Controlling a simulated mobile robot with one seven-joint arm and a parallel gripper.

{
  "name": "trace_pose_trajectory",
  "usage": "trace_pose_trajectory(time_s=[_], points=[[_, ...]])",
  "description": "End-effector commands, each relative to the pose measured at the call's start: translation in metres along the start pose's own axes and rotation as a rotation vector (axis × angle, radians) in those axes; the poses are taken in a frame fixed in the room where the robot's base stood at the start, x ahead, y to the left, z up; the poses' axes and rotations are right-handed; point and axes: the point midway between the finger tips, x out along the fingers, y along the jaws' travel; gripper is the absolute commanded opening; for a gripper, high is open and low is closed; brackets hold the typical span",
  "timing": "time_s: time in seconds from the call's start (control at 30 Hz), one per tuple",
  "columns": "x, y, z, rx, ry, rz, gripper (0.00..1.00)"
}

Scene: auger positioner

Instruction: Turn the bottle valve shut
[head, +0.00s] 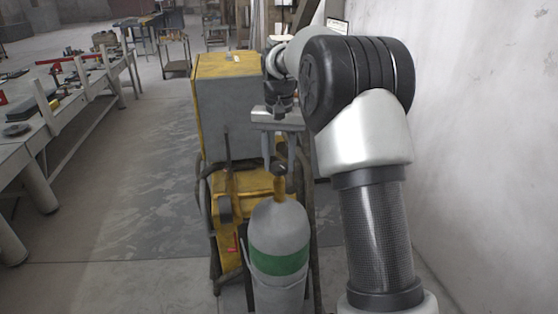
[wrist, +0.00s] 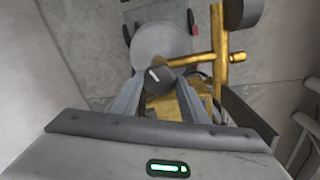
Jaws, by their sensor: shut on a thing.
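The gas bottle (head: 278,262) is grey with a green band and stands upright in the lower middle of the head view. From above, its rounded grey top (wrist: 160,38) shows in the wrist view. A brass valve (wrist: 192,61) with pipework crosses beside it. The dark valve knob (wrist: 155,80) carries a white mark and sits between the fingertips. My gripper (wrist: 153,86) is shut on this knob from above. In the head view my gripper (head: 279,172) points down over the bottle's neck; the fingers partly hide the knob there.
A yellow and grey welding machine (head: 225,105) stands directly behind the bottle, with dark hoses at its sides. A white wall (head: 475,130) rises close on the right. A workbench (head: 35,140) with tools runs along the left. The floor between bench and machine is clear.

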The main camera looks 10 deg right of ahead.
Motion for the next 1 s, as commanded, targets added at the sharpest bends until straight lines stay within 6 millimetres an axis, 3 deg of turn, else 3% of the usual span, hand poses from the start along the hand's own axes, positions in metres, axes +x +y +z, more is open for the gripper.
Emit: trace_pose_trajectory(time_s=[0.37, 1.0], points=[[-0.0033, 0.0, 0.0002, 0.194, -0.001, 0.002, 0.18], [-0.0031, 0.0001, -0.0002, 0.798, 0.001, 0.001, 0.18]])
